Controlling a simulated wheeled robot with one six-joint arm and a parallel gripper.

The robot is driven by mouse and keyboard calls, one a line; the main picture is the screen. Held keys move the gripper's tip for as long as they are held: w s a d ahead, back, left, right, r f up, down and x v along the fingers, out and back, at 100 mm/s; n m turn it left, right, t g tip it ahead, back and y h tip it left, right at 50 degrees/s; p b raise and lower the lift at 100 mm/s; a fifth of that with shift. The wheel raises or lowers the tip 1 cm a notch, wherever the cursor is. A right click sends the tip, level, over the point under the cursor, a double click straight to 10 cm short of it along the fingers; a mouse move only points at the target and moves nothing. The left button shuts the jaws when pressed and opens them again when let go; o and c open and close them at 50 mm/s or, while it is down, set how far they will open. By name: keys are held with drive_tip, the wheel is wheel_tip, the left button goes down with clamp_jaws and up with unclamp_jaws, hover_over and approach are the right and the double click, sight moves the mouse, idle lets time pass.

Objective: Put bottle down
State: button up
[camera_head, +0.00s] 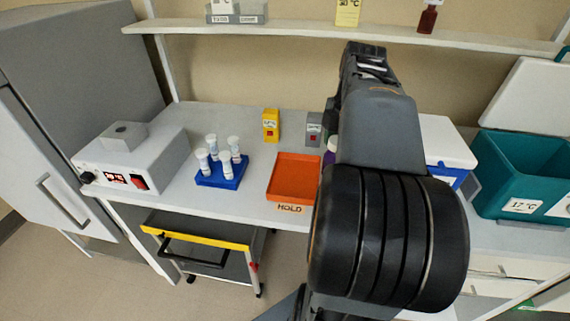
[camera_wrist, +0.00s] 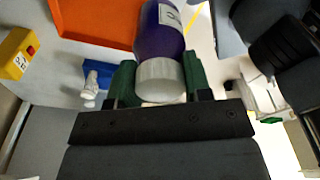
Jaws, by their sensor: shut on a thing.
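My gripper (camera_wrist: 158,78) is shut on a purple bottle with a white cap (camera_wrist: 160,30). In the wrist view the green fingers sit on either side of the cap end. A pale label shows on the bottle's side. In the head view only a sliver of the bottle (camera_head: 329,157) shows, just right of the orange tray marked HOLD (camera_head: 272,191); my arm hides the rest and the gripper. The tray also shows at the top left of the wrist view (camera_wrist: 95,20). I cannot tell whether the bottle touches the bench.
A blue rack of white-capped tubes (camera_head: 222,178) and a white heater box (camera_head: 130,165) stand left of the tray. A yellow block (camera_head: 271,125) and a grey block (camera_head: 314,130) stand behind it. A white cooler (camera_head: 445,140) and teal bin (camera_head: 525,175) are right.

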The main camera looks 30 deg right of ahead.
drive_tip(key=w+f, duration=0.8)
drive_tip(key=w, duration=0.1)
drive_tip(key=w+f+p, duration=0.1)
drive_tip(key=w+f, duration=0.4)
drive_tip(key=shift+w+a, duration=0.1)
drive_tip(key=shift+a, duration=0.3)
drive_tip(key=o, duration=1.1)
drive_tip(key=shift+f, duration=0.1)
wheel_tip(320, 180, up, 11)
drive_tip(key=d, duration=0.1)
drive_tip(key=s+a+f+m+t, duration=0.1)
drive_tip(key=s+a+f+m, duration=0.2)
drive_tip(key=a, duration=0.4)
drive_tip(key=s+a+f+m+t, duration=0.1)
drive_tip(key=s+a+f+m, duration=0.1)
drive_tip(key=s+a+m, duration=0.3)
drive_tip(key=s+a+f+m+t+h, duration=0.1)
drive_tip(key=s+a+f+m, duration=0.2)
drive_tip(key=a+m, duration=0.4)
drive_tip(key=s+a+p, duration=0.1)
drive_tip(key=a, duration=0.2)
drive_tip(key=shift+s+f, duration=0.25)
drive_tip(key=shift+f, duration=0.05)
